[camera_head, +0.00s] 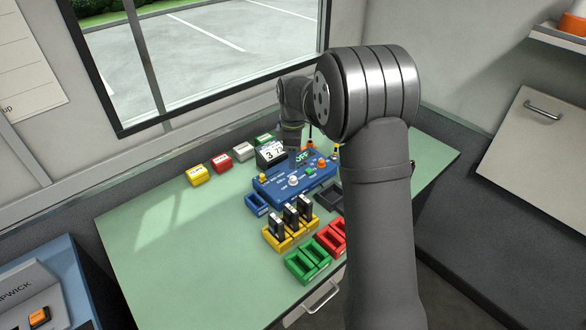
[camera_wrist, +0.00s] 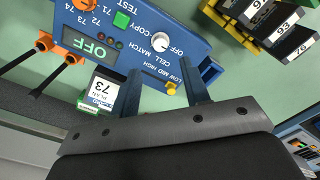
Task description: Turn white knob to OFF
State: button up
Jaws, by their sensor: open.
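The white knob (camera_wrist: 160,42) sits on the blue panel (camera_wrist: 145,62) among printed words that include OFF, COPY, CELL and MATCH. I cannot tell for sure which word it points at. It also shows in the head view (camera_head: 293,181). A small green display (camera_wrist: 90,47) on the panel reads OFF. My gripper (camera_wrist: 163,76) is open and empty in the wrist view, its two fingers apart over the panel's edge. The white knob lies beyond the fingertips, and no contact shows. In the head view my gripper is at the panel's far side, partly hidden.
A yellow knob (camera_wrist: 171,89) marked LOW MID HIGH lies close between the fingers. A green button (camera_wrist: 122,19) and an orange knob (camera_wrist: 82,4) are on the panel. A yellow rack (camera_head: 284,239) with black cartridges and green trays (camera_head: 300,268) stand in front. The table's left side is clear.

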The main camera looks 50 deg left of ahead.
notch_tip(320, 180, up, 10)
send_over(293, 178)
jog(key=shift+f, duration=0.2)
notch_tip(293, 178, down, 18)
jog(key=shift+r, duration=0.2)
dwell(0.6)
jog(key=shift+r, duration=0.1)
